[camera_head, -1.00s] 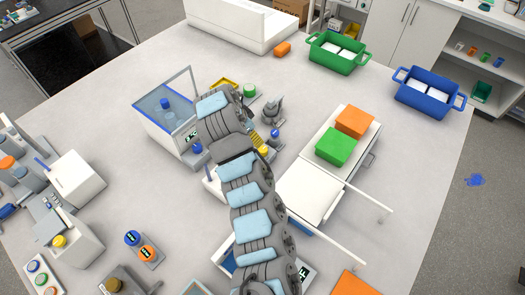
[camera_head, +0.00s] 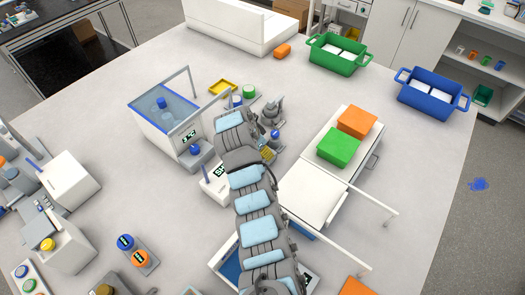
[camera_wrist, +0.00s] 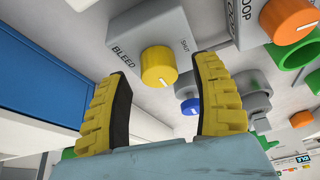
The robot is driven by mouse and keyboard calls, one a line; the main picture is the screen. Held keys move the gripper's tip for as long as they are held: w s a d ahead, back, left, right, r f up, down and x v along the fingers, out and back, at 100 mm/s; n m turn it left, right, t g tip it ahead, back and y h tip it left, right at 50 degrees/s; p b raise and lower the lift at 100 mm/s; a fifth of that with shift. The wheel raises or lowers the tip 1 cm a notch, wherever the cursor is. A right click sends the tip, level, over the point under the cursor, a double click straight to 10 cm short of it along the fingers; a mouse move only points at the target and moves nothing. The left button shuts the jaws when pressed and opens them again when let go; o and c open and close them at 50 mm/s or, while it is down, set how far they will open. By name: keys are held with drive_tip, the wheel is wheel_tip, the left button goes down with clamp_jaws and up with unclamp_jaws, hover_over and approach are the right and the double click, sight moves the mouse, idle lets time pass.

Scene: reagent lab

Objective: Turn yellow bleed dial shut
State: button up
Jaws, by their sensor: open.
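The yellow bleed dial (camera_wrist: 158,68) is a round knob on the face of a grey box (camera_wrist: 140,30) marked BLEED and SHUT, in the wrist view. A pale pointer line shows on the dial's face. My gripper (camera_wrist: 163,84) is open, with one yellow ridged finger on each side of the dial in the picture. The dial appears just beyond the fingertips, and I cannot tell whether either finger touches it. In the head view, my arm hides most of this area, and only a bit of yellow gripper (camera_head: 266,153) shows.
An orange dial (camera_wrist: 287,20) marked LOOP sits right of the bleed box. A blue knob (camera_wrist: 190,106) shows between the fingers. A blue-rimmed tank (camera_head: 163,115) stands left of my arm; a white unit with green (camera_head: 339,147) and orange blocks stands right.

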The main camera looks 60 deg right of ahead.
drive_tip(key=shift+s+d+f, duration=0.1)
drive_tip(key=shift+d+f, duration=0.15)
drive_tip(key=shift+f, duration=0.45)
clamp_jaws()
